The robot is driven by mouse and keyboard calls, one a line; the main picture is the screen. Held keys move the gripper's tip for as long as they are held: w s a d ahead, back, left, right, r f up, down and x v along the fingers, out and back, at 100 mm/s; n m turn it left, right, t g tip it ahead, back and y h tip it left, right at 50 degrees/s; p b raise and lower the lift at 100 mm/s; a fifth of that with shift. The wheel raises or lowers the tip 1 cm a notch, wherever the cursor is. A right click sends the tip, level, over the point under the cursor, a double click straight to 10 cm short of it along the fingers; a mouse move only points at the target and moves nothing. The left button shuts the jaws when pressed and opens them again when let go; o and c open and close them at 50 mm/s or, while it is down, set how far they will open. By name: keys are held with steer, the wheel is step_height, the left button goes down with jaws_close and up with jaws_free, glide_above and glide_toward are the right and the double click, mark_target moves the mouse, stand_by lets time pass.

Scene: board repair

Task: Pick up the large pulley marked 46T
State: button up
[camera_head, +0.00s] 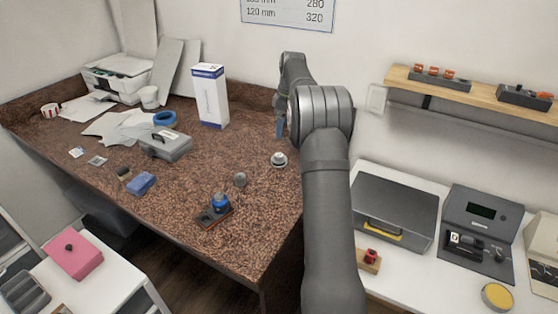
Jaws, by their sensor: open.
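A silver, stepped round part (279,160) lies on the brown speckled worktop, near its right edge. A smaller grey disc (240,179) lies to its left and nearer to me. Either could be a pulley; no 46T marking can be read at this size. My gripper (280,128) is mostly hidden behind my own arm; only a bluish tip shows, above and behind the silver part and apart from it. It is open, and nothing is seen in it.
A blue-topped part on a dark base (219,204) stands near the front edge. A grey case (165,144), a blue tape roll (164,118) and a white box (209,97) stand further left and back. The worktop (262,222) is clear at front right.

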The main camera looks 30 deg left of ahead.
glide_above(279, 155)
steer(key=f, duration=0.8)
steer(key=shift+w+d+f, duration=0.2)
steer(key=shift+w, duration=0.2)
steer(key=shift+s+a+f, duration=0.15)
steer(key=shift+s+f, duration=0.05)
steer(key=shift+f, duration=1.1)
steer(key=shift+s+a+f, duration=0.1)
steer(key=shift+s+f, duration=0.05)
steer(key=shift+f, duration=1.1)
steer(key=c, duration=1.1)
steer(key=shift+r, duration=0.1)
